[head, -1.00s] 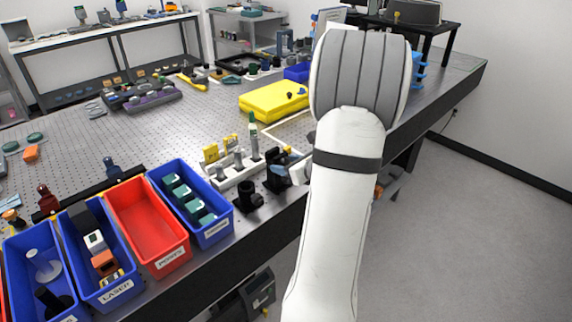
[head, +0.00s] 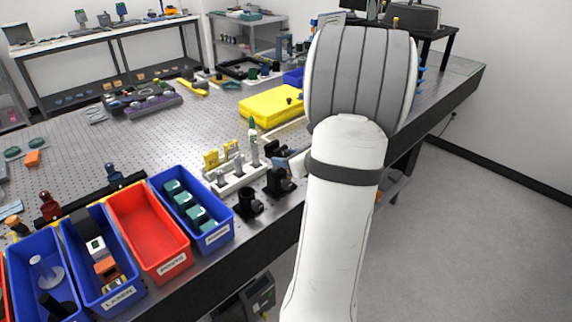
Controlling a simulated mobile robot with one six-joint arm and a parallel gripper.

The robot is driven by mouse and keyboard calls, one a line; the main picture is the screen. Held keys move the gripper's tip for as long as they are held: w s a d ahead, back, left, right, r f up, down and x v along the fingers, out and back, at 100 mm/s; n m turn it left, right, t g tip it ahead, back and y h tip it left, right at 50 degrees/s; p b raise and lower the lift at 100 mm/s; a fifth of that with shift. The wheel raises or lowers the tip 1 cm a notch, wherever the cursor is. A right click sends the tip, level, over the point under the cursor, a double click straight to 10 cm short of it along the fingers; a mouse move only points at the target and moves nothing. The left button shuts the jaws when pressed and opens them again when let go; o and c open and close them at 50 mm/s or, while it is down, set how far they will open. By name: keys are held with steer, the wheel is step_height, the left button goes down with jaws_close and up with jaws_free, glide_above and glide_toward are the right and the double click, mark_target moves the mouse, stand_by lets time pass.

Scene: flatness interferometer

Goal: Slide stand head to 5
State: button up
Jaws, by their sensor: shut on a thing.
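My arm rises through the right half of the head view and covers part of the optical table (head: 130,140). My gripper is hidden behind it, so I cannot see its jaws or what they touch. I cannot make out a stand head or a scale with a 5; either may be behind my arm. Black mounts (head: 280,181) stand by the table's front edge, just left of my arm. A small white piece shows between them and my arm, and I cannot tell what it belongs to.
Blue bins (head: 218,238) and a red bin (head: 172,268) line the front left edge. A white rack (head: 236,181) holds several upright tools. A yellow case (head: 268,107) lies farther back. The perforated tabletop is fairly clear at left centre. Open floor (head: 470,240) lies right.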

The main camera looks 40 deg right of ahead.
steer(key=shift+r, duration=0.2)
steer(key=o, duration=1.4)
steer(key=shift+s, duration=0.1)
steer(key=v, duration=0.7)
steer(key=shift+s+r+b, duration=0.1)
steer(key=shift+s+b, duration=0.2)
steer(key=shift+b, duration=0.1)
